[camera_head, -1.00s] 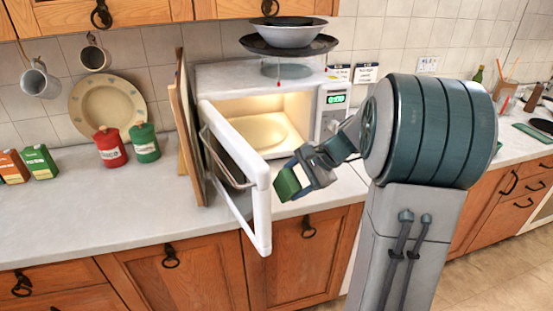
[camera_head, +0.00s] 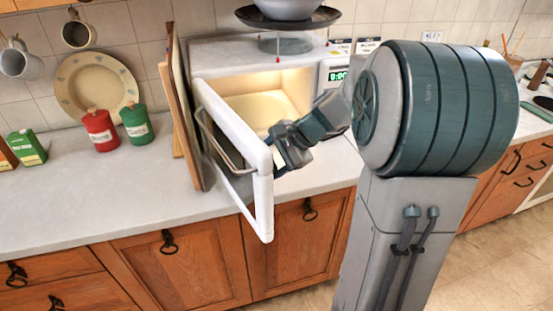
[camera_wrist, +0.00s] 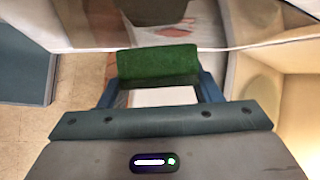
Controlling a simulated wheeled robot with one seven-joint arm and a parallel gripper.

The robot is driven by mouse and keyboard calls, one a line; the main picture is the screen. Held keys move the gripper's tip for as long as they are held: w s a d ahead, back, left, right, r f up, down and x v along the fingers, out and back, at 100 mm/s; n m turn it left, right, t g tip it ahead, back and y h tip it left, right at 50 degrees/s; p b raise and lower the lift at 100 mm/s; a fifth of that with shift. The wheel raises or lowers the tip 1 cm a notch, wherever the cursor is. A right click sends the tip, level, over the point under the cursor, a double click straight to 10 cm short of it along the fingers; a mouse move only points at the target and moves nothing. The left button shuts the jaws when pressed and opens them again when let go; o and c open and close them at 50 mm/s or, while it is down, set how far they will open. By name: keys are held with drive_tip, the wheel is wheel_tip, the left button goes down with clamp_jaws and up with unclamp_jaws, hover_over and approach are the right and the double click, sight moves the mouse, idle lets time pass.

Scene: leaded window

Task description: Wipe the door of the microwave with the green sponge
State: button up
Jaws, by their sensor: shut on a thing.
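The microwave (camera_head: 215,58) stands on the counter with its door (camera_head: 265,205) swung open toward the front. The door has a white frame, a dark pane and a metal handle on its outer side. My gripper (camera_head: 280,158) is at the inner side of the door, close to the pane. In the wrist view my gripper (camera_wrist: 160,82) is shut on the green sponge (camera_wrist: 158,63), which sits across the fingertips. The pane lies just beyond the sponge; I cannot tell whether they touch. In the head view the sponge is hidden by the door frame and gripper.
Wooden boards (camera_head: 182,110) lean upright just left of the door. A red canister (camera_head: 100,130) and a green canister (camera_head: 136,124) stand farther left, before a plate (camera_head: 72,75). The counter's front left (camera_head: 100,195) is clear.

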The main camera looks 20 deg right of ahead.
drive_tip(key=shift+s+a+b, duration=0.1)
drive_tip(key=shift+s+a, duration=0.1)
drive_tip(key=shift+a, duration=0.55)
drive_tip(key=shift+s+a+b, duration=0.1)
drive_tip(key=shift+s+a, duration=0.1)
drive_tip(key=shift+a, duration=0.5)
drive_tip(key=shift+s+a+b, duration=0.1)
drive_tip(key=shift+s+a, duration=0.1)
drive_tip(key=shift+a, duration=0.55)
idle(0.8)
drive_tip(key=shift+w+a, duration=0.7)
drive_tip(key=shift+w, duration=1.25)
drive_tip(key=s, duration=0.4)
drive_tip(key=shift+s+d, duration=0.1)
drive_tip(key=shift+d, duration=0.1)
